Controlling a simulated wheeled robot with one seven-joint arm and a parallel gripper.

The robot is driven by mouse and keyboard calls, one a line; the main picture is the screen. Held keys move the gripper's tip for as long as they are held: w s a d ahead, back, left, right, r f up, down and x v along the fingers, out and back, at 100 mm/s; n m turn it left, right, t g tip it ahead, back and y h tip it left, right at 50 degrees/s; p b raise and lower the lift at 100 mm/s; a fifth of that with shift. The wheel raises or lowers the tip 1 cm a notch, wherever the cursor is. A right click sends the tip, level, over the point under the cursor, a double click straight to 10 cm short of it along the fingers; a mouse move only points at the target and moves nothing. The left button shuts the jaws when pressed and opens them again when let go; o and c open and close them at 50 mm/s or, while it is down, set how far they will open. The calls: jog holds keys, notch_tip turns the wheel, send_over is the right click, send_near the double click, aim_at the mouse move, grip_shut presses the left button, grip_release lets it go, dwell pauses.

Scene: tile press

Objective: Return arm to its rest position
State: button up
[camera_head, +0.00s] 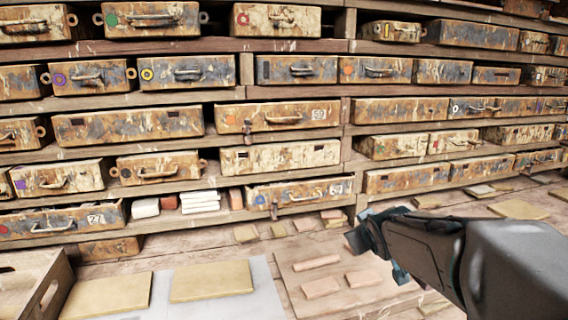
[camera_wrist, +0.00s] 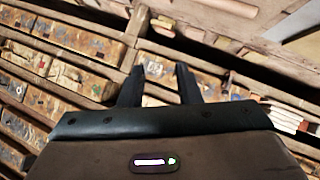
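My arm (camera_head: 440,245) reaches in from the right edge in the head view. My gripper (camera_head: 372,242) is at its end, in front of the lowest shelf and above the right part of the worktop. In the wrist view, the two dark fingers of my gripper (camera_wrist: 160,70) stand apart with nothing between them but the shelf behind. My gripper is open and empty.
Weathered drawers (camera_head: 290,113) fill the wooden shelves. White and reddish blocks (camera_head: 200,201) sit on a low shelf. Below lie pale tiles (camera_head: 211,281) on a light sheet and small pinkish tiles (camera_head: 320,287) on a board (camera_head: 300,275). A wooden crate (camera_head: 55,285) stands lower left.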

jog(key=s+a+f+m+g, duration=0.1)
jog(key=s+f+g, duration=0.1)
jog(key=s, duration=0.6)
jog(key=s+a+f+m+g+p, duration=0.1)
jog(key=s+f+m+g, duration=0.1)
jog(key=s, duration=0.6)
jog(key=s+a+f+m+g+y+p, duration=0.1)
jog(key=s+f+m+g, duration=0.1)
jog(key=s, duration=0.6)
jog(key=f+g, duration=0.1)
jog(key=g, duration=0.1)
jog(key=shift+s+a+f+g, duration=0.25)
jog(key=shift+s+g, duration=0.05)
jog(key=shift+s, duration=0.05)
